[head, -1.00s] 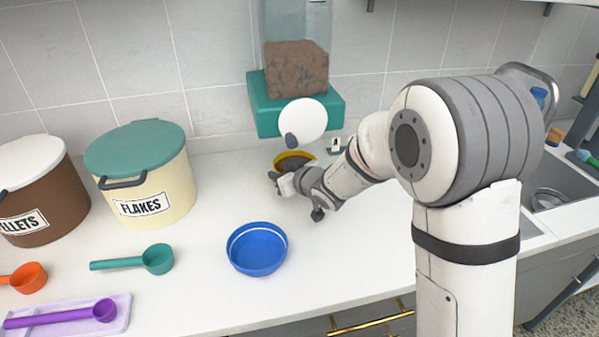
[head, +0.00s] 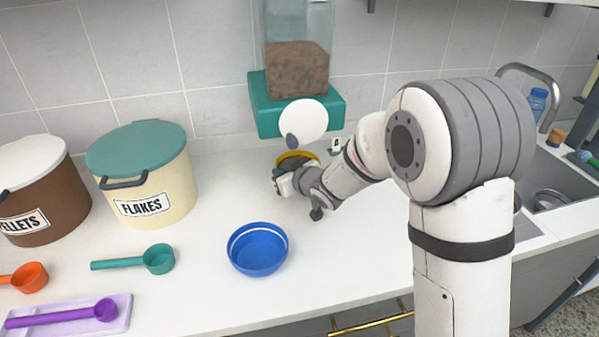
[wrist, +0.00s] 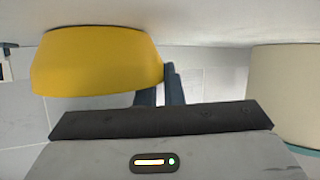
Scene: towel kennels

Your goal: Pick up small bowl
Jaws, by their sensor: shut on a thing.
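The small bowl is yellow (head: 306,154) and sits at the back of the counter, below the teal dispenser; dark brown shows inside it. My gripper (head: 281,178) is at its near left side, shut on its rim, and partly hides it. In the wrist view the picture is turned over, and the yellow bowl (wrist: 95,62) fills the upper left against the dark fingers (wrist: 162,88). I cannot tell whether its base touches the counter.
A blue bowl (head: 257,250) stands nearer the front. A cream FLAKES bin (head: 165,185) and a brown PELLETS bin (head: 50,205) stand left. The dispenser's teal base (head: 262,115) is behind the yellow bowl. A teal scoop (head: 158,259) lies front left; a sink (head: 565,205) is right.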

